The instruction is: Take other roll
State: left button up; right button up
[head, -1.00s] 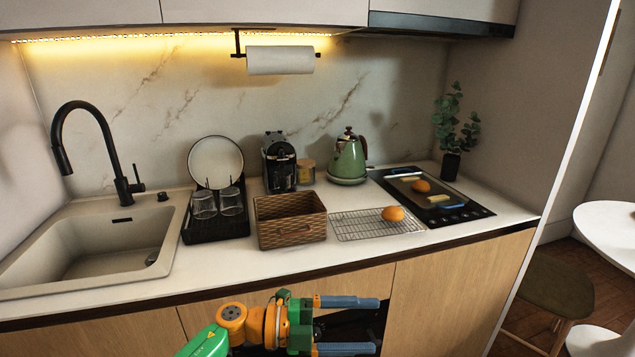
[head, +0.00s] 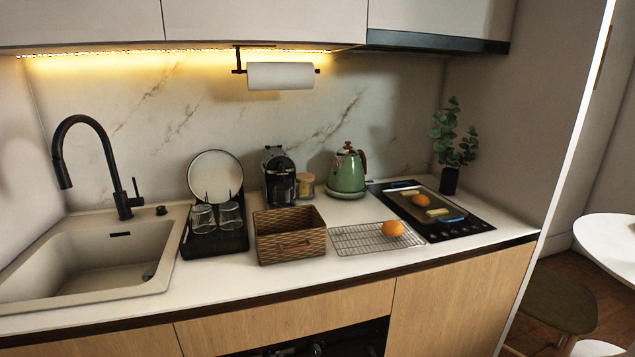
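One orange-brown roll (head: 393,229) sits on the right part of the wire cooling rack (head: 352,240) on the counter. Another similar roll (head: 421,199) lies on a dark tray (head: 452,210) on the cooktop. A pale yellow block (head: 437,212) and a small white and blue item (head: 404,190) are on the tray too. Neither of my grippers shows in the head view now.
A woven basket (head: 290,235) stands left of the rack and looks empty from here. A dish rack (head: 214,239) with glasses, a coffee machine (head: 279,177) and a green kettle (head: 347,172) stand nearby. The counter's front strip is clear.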

aim_at(391, 228)
jog(key=i+l, duration=0.3)
jog(key=l, duration=0.15)
jog(key=i+l, duration=0.35)
jog(key=l, duration=0.15)
jog(key=i+l, duration=0.3)
jog(key=l, duration=0.15)
jog(key=i+l, duration=0.35)
jog(key=l, duration=0.15)
